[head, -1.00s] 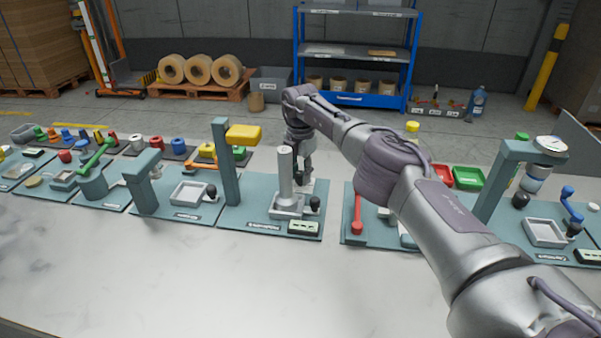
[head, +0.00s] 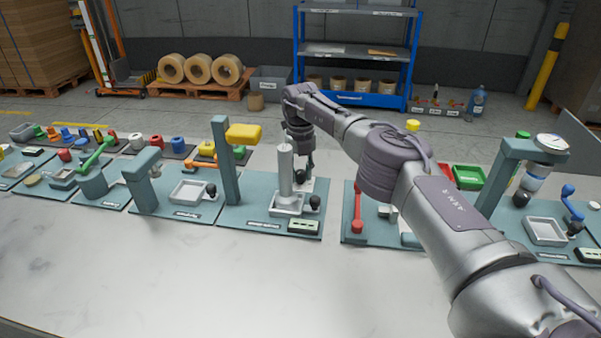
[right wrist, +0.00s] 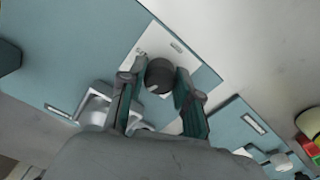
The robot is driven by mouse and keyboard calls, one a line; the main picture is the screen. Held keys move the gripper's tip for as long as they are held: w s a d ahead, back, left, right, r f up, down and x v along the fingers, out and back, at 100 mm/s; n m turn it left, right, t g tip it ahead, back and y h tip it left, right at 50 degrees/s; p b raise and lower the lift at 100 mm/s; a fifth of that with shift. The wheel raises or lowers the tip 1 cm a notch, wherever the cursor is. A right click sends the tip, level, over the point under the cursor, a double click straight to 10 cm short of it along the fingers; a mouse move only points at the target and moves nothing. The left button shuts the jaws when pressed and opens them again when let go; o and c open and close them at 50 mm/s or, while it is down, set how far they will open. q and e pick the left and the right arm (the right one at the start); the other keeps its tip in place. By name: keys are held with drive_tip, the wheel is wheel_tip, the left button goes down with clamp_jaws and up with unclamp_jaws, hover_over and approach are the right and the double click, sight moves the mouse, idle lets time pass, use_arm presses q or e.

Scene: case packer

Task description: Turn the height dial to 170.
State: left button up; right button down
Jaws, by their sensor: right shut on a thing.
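The height dial is a dark round knob (right wrist: 160,75) on a white plate (right wrist: 188,57), seen in the right wrist view. My right gripper (right wrist: 160,77) is shut on this knob, with one finger on each side. The knob is not clearly visible there, and no dial reading is legible. My left gripper is not in view.
The middle station's teal base (head: 245,217) carries a yellow-topped post (head: 226,165), a black ball knob (head: 315,202) and a small display (head: 303,227). A red lever (head: 357,212) stands to the right. The table front (head: 200,285) is clear.

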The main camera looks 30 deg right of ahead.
sight(300, 171)
drive_tip(key=shift+r+n, duration=0.1)
drive_tip(key=shift+n, duration=2)
drive_tip(key=c, duration=0.8)
unclamp_jaws()
wheel_tip(300, 171, up, 12)
